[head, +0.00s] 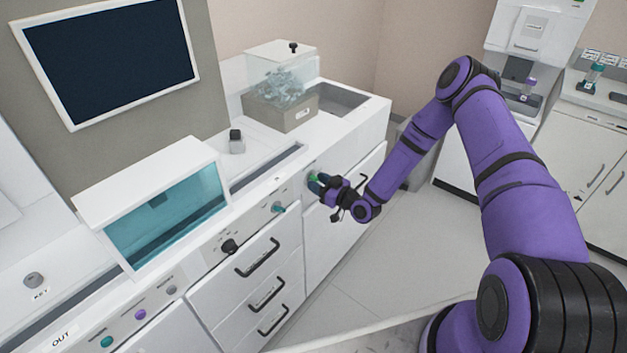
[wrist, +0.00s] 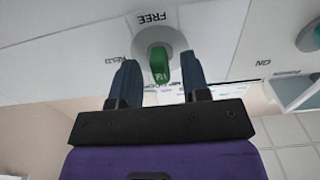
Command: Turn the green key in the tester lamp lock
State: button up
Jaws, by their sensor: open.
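The green key (wrist: 161,64) sits in a round grey lock (wrist: 157,38) on the white cabinet front in the wrist view. Labels reading "FREE" and "HELD" are beside the lock. My gripper (wrist: 161,75) is open, with one dark finger on each side of the key and visible gaps to it. In the head view, my gripper (head: 318,184) is at the cabinet's front panel. A little green of the key (head: 313,178) shows there; the rest is hidden behind the fingers. The lamp itself I cannot make out.
A teal knob (head: 278,207) and a black knob (head: 230,246) are on the same front panel, left of my gripper. Drawers with black handles (head: 266,293) lie below. A clear-lidded box (head: 283,100) stands on the counter (head: 335,110). The floor (head: 400,245) right of the cabinet is clear.

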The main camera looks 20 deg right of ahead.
grip_shut()
jog(key=shift+n, duration=1.7)
jog(key=shift+n, duration=1.5)
jog(key=n, duration=0.3)
